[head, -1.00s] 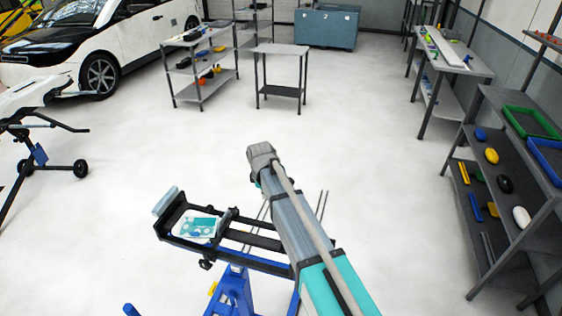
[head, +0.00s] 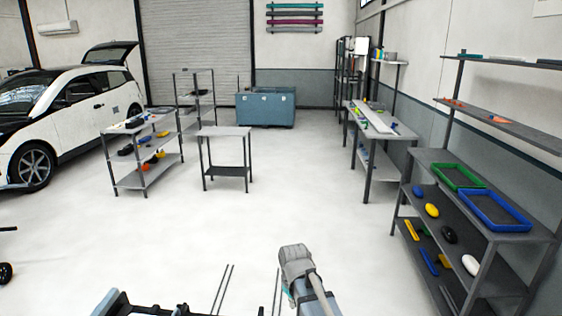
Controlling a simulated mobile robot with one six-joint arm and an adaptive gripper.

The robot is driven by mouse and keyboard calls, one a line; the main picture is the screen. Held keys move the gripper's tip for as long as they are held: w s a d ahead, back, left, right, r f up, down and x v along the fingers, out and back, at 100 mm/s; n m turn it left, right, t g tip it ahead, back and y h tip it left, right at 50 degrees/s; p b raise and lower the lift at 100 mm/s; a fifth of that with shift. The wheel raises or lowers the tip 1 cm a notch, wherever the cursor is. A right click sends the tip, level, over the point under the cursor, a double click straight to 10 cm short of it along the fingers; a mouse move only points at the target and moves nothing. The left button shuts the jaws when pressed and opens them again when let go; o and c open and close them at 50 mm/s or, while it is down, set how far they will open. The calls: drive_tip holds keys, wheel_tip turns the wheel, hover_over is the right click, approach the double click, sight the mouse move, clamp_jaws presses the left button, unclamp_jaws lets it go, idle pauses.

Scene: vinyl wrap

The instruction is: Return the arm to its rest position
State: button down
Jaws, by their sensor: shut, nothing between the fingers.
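My arm (head: 312,296) shows only in part at the bottom of the head view, right of the middle. It is a grey and pale blue link with a grey rounded joint (head: 296,260) at its upper end and a cable along it. The joint is over the white floor and touches nothing that I can see. My gripper is not in view, so its fingers and its place are hidden.
Right: a dark shelf rack (head: 478,235) with a green tray (head: 458,187) and a blue tray (head: 524,226). Behind: a long workbench (head: 390,131), a small table (head: 224,132), a shelf cart (head: 150,160), a blue chest (head: 266,122). Left: a white car (head: 75,125). The middle floor (head: 290,205) is clear.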

drive_tip(key=s+d+m, duration=0.7)
drive_tip(key=s+d, duration=0.2)
drive_tip(key=d, duration=0.4)
drive_tip(key=shift+s+d+g, duration=0.15)
drive_tip(key=shift+s+g, duration=0.15)
drive_tip(key=shift+s, duration=0.05)
drive_tip(key=shift+f, duration=0.1)
